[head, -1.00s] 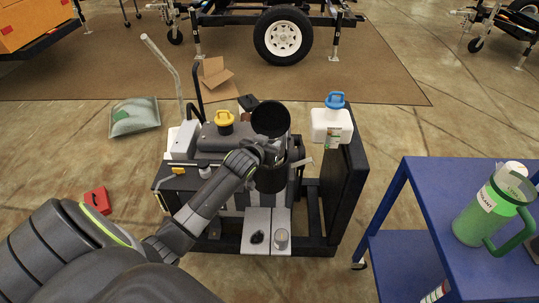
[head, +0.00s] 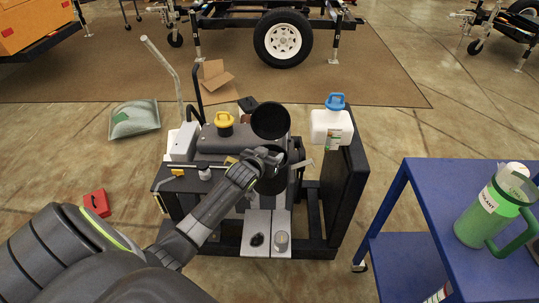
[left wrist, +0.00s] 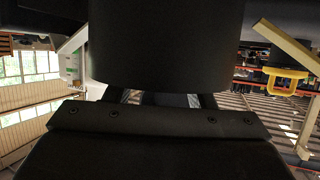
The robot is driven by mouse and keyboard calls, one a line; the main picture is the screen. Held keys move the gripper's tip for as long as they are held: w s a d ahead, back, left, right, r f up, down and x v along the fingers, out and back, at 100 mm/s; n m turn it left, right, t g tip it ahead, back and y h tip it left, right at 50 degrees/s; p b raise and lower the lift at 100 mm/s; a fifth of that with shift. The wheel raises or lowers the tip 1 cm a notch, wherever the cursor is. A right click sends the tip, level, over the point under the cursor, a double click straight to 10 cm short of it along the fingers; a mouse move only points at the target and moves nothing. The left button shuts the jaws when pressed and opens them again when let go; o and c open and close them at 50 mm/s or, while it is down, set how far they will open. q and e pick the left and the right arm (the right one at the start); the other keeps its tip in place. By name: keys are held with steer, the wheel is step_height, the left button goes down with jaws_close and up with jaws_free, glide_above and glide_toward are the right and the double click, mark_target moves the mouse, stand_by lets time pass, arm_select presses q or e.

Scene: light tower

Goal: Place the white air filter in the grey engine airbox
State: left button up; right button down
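The grey engine airbox (head: 273,184) is a dark upright cylinder on the engine stand, with its round dark lid (head: 270,121) raised behind the opening. My left gripper (head: 268,158) is at the airbox, over its rim and below the lid; I cannot tell whether it touches. In the left wrist view a large dark rounded body (left wrist: 165,45) fills the upper middle, and the fingertips do not show clearly. I cannot make out the white air filter in either view; the arm hides part of the airbox. My right gripper is not in view.
A white bottle with a blue cap (head: 331,127) stands at the engine's right. A yellow cap (head: 224,118) is at its left. A blue cart (head: 425,190) at right carries a green jug (head: 485,220). A red box (head: 97,202) lies on the floor.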

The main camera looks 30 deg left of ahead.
arm_select(q)
steer(key=shift+r, duration=0.15)
steer(key=p+v, duration=0.1)
steer(key=v, duration=1.1)
steer(key=shift+p, duration=0.35)
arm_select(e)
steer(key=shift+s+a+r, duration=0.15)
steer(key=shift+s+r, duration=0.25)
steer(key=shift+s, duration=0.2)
arm_select(q)
steer(key=shift+a, duration=0.1)
